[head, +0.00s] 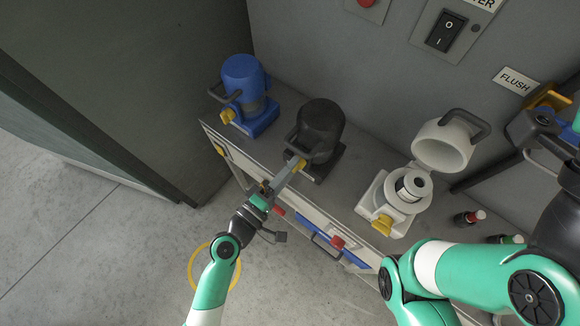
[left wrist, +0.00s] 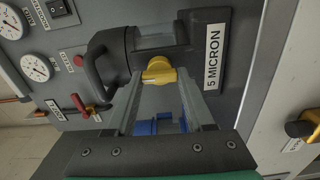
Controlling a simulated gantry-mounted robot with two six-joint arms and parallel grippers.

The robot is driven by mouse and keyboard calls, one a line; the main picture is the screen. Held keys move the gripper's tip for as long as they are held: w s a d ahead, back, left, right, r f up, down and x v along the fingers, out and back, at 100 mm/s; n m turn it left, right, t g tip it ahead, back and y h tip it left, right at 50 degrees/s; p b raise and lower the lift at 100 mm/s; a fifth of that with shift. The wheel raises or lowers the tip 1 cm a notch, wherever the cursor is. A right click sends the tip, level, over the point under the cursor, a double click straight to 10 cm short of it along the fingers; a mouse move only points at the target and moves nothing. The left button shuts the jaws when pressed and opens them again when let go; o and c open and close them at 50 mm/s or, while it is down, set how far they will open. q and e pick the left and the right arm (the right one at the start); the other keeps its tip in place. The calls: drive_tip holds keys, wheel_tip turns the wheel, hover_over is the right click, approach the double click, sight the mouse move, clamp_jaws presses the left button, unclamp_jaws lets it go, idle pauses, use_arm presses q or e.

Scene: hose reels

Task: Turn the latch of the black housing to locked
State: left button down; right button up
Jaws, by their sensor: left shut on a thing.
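The black housing (head: 320,128) stands closed on the bench between a blue and a white housing. It has a side handle and a yellow latch (head: 297,163) low on its front. In the left wrist view the black housing (left wrist: 158,38) bears a "5 MICRON" label, and its yellow latch (left wrist: 158,71) sits between my finger ends. My left gripper (head: 292,168) is shut on this latch, reaching in from the front. The fingers partly cover the latch in the head view.
The blue housing (head: 240,95) stands to the left with its own yellow latch. The white housing (head: 397,200) stands to the right with its lid (head: 442,142) swung open. Red-topped and green-topped small items lie near the bench's right end. Gauges (left wrist: 35,68) show in the left wrist view.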

use_arm(q)
drive_tip(key=shift+n, duration=0.3)
drive_tip(key=shift+c, duration=1.4)
unclamp_jaws()
drive_tip(key=v, duration=1.1)
drive_tip(key=shift+s+p, duration=0.3)
drive_tip(key=shift+p, duration=0.15)
drive_tip(key=shift+a, duration=0.15)
